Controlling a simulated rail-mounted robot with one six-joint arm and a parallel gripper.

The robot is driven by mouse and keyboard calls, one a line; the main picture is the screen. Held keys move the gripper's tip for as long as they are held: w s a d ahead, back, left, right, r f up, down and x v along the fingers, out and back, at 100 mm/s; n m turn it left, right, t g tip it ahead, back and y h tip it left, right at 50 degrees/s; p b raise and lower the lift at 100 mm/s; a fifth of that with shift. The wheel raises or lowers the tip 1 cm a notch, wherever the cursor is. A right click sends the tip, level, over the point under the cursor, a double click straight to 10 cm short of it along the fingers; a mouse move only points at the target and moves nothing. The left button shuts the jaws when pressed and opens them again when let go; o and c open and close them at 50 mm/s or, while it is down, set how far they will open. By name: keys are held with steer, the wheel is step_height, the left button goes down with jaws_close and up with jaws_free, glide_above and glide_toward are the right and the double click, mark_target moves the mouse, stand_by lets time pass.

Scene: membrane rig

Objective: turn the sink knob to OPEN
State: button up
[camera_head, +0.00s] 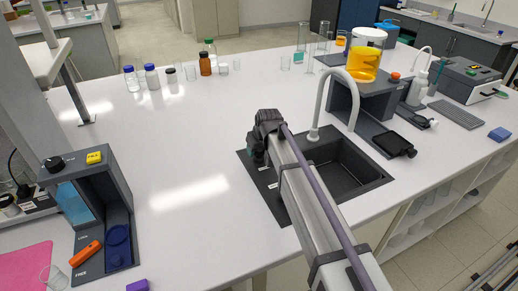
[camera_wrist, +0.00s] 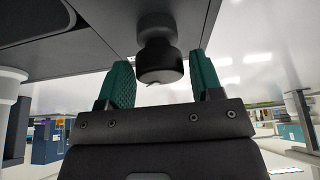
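The sink (camera_head: 345,165) is a dark basin set in the white bench, with a white curved faucet (camera_head: 320,100) at its back edge. Small white labels (camera_head: 272,186) show on the panel left of the basin. The sink knob (camera_wrist: 160,62) is a black round knob in the wrist view, between the two teal fingers of my gripper (camera_wrist: 162,80). The fingers are apart, with narrow gaps beside the knob; no firm contact shows. In the head view my gripper (camera_head: 251,154) is over the sink's left panel, and my wrist hides the knob. I cannot read the knob's setting.
A dark rig (camera_head: 370,100) with a yellow-filled vessel (camera_head: 365,62) stands behind the sink at right. Bottles (camera_head: 152,77) and glassware line the back edge. Another dark rig (camera_head: 115,215) stands at left. The bench between is clear.

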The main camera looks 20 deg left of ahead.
steer(key=shift+o, duration=1)
steer(key=p+v, duration=1)
steer(key=shift+d+r, duration=0.15)
steer(key=shift+r, duration=0.2)
steer(key=shift+s, duration=0.15)
